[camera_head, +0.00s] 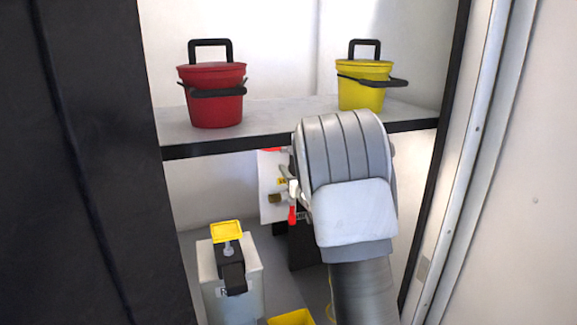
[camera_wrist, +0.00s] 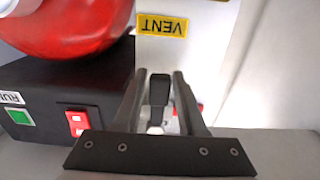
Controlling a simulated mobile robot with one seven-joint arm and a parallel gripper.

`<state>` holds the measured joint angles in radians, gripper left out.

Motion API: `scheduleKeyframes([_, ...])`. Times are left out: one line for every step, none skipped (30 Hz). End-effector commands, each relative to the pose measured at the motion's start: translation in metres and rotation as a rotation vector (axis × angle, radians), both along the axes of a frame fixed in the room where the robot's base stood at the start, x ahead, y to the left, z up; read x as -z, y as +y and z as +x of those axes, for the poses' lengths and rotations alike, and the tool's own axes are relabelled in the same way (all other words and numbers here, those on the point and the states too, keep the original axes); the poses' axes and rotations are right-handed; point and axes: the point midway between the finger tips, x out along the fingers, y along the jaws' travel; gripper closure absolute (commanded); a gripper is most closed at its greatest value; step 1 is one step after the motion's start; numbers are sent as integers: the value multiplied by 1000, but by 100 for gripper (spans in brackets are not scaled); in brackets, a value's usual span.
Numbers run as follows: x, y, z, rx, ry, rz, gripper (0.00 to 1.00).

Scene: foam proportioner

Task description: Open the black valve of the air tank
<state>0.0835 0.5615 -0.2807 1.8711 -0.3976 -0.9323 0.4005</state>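The black valve handle (camera_wrist: 160,88) shows in the wrist view, pointing up from a pale metal fitting, in front of a white panel (camera_wrist: 190,55) with an upside-down yellow VENT label (camera_wrist: 163,24). My gripper (camera_wrist: 159,75) is open, with one finger on each side of the handle. Narrow gaps seem to show between handle and fingers; contact cannot be told. In the head view my arm hides the gripper and the black handle. A white panel with fittings (camera_head: 269,180) and a red lever (camera_head: 292,215) shows left of my arm. Which body is the air tank is unclear.
A glossy red rounded body (camera_wrist: 80,28) and a black box (camera_wrist: 65,92) with a red switch (camera_wrist: 77,122) stand close left of my gripper. A shelf (camera_head: 290,128) above holds a red bucket (camera_head: 213,105) and a yellow bucket (camera_head: 360,95). A white container (camera_head: 232,300) stands below.

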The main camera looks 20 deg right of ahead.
Motion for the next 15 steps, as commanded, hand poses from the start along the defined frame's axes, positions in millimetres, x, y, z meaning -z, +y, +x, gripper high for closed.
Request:
scheduleKeyframes([0, 0, 6, 0, 0, -1, 60])
scheduleKeyframes([0, 0, 9, 0, 0, 0, 60])
scheduleKeyframes([0, 0, 12, 0, -1, 0, 60])
scheduleKeyframes([0, 0, 15, 0, -1, 0, 60])
scheduleKeyframes([0, 0, 16, 0, 0, 1, 60])
scheduleKeyframes([0, 0, 18, 0, 1, 1, 60])
scheduleKeyframes([0, 0, 19, 1, 1, 1, 60])
scheduleKeyframes([0, 0, 20, 1, 0, 0, 60])
scheduleKeyframes([0, 0, 21, 1, 0, 0, 60])
scheduleKeyframes([0, 0, 21, 1, 0, 0, 60])
scheduleKeyframes([0, 0, 22, 1, 0, 0, 60])
scheduleKeyframes([0, 0, 22, 1, 0, 0, 60])
scheduleKeyframes([0, 0, 22, 1, 0, 0, 60])
scheduleKeyframes([0, 0, 22, 1, 0, 0, 60])
scheduleKeyframes([0, 0, 22, 1, 0, 0, 60])
